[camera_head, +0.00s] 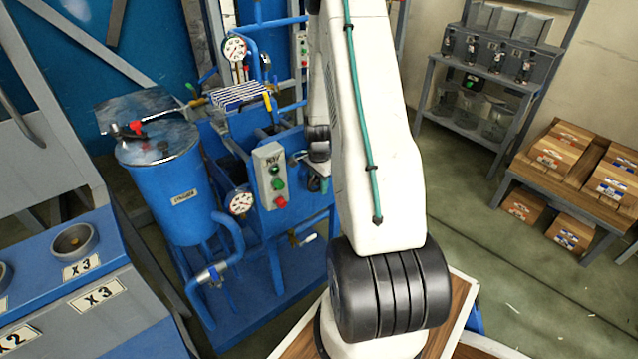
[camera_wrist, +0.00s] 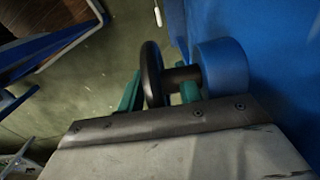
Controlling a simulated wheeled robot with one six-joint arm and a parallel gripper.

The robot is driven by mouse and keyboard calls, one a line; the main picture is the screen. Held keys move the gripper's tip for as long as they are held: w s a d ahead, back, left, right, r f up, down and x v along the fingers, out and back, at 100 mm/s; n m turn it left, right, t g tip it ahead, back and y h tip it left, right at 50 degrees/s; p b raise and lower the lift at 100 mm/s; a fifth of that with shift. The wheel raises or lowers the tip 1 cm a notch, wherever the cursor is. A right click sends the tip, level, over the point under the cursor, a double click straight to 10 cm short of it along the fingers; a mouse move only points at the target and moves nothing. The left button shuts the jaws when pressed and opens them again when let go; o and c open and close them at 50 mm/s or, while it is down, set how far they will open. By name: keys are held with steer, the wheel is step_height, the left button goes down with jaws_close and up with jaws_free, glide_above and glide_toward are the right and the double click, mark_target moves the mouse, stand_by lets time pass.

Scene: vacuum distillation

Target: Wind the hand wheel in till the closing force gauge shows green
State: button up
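The dark hand wheel (camera_wrist: 152,75) shows edge-on in the wrist view, on a short shaft from a blue round housing (camera_wrist: 222,68). My gripper (camera_wrist: 160,93) has its green fingers apart, one to the left of the wheel and one to its right near the shaft. A gap shows between the wheel and the right finger; I cannot tell whether the left one touches. In the head view my arm hides the wheel. Two white dial gauges show there, a lower one (camera_head: 240,203) and an upper one (camera_head: 235,48). I cannot tell which is for closing force or read any green.
The blue machine has a drum (camera_head: 170,190) and a grey button box (camera_head: 270,175) left of my arm. A blue-grey bench (camera_head: 60,265) stands at the left. Boxes lie on a wooden rack (camera_head: 563,190) at the right. Green floor (camera_head: 470,190) is open between.

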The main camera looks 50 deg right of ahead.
jaws_close()
steer(key=y, duration=0.2)
steer(key=shift+f+t+y, duration=0.15)
steer(key=shift+t+y, duration=0.15)
steer(key=shift+y, duration=0.1)
steer(key=shift+a+y, duration=0.15)
steer(key=shift+y, duration=0.65)
jaws_free()
steer(key=v, duration=0.8)
steer(key=shift+s, duration=0.1)
